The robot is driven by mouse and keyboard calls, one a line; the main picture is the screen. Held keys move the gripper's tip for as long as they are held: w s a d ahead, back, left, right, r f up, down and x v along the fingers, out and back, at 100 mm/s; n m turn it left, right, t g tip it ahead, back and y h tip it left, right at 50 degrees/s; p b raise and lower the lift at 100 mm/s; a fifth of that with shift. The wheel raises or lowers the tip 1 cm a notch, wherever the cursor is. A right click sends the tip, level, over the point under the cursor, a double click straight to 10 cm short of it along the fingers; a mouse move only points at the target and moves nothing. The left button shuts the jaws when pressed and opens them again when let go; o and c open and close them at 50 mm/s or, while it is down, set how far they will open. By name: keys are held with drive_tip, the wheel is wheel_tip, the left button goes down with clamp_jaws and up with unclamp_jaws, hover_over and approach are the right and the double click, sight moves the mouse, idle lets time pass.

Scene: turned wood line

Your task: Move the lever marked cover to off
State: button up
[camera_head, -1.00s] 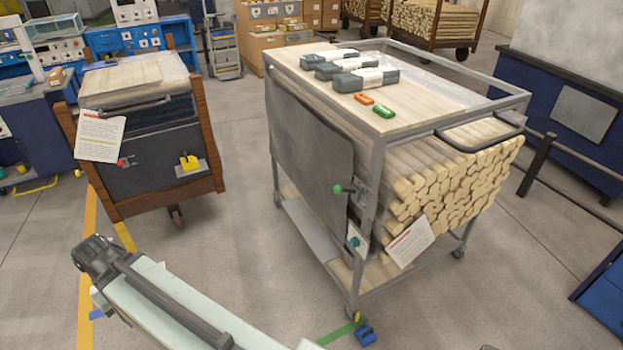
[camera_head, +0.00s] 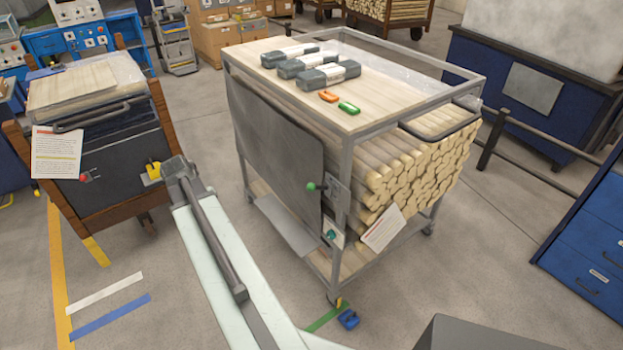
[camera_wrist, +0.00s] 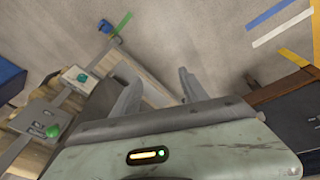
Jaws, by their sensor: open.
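A green-knobbed lever (camera_head: 312,186) sits on a metal plate on the near corner post of the grey cart (camera_head: 343,190). A second, teal-green knob (camera_head: 331,234) is on a pale plate lower on the same post. I cannot read any marking, so I cannot tell which is the cover lever. In the wrist view the green knob (camera_wrist: 53,130) is at the lower left and the teal knob (camera_wrist: 82,77) above it. My gripper (camera_wrist: 160,88) has its two fingers apart, empty, to the right of both knobs and touching neither. The head view does not show the fingers.
The cart carries logs (camera_head: 415,170), grey boxes (camera_head: 328,74) and a dark side panel (camera_head: 275,140). A wooden-framed cart (camera_head: 105,150) with a red knob (camera_head: 84,177) stands left. A blue cabinet (camera_head: 590,235) is at right. Floor between the carts is partly open.

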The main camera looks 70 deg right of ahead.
drive_tip(key=s+d+r+m+g+h+p, duration=0.1)
drive_tip(key=s+d+r+m, duration=0.15)
drive_tip(key=s+d, duration=0.45)
drive_tip(key=s+d+r+m+p, duration=0.1)
drive_tip(key=s+d+m, duration=0.3)
drive_tip(key=d, duration=0.5)
wheel_tip(320, 180, up, 2)
drive_tip(key=m+g+p, duration=0.1)
drive_tip(key=m, duration=0.2)
hover_over(310, 185)
drive_tip(key=a, duration=0.2)
drive_tip(key=shift+n, duration=0.25)
drive_tip(key=b+x, duration=0.4)
drive_tip(key=w+b+x, duration=0.1)
drive_tip(key=b+x, duration=0.1)
drive_tip(key=x, duration=0.1)
drive_tip(key=shift+b, duration=0.4)
drive_tip(key=shift+s+d+f+b, duration=0.1)
drive_tip(key=shift+d+f+b, duration=0.15)
drive_tip(key=shift+f+b, duration=0.15)
drive_tip(key=shift+r, duration=0.1)
clamp_jaws()
drive_tip(key=shift+a, duration=0.1)
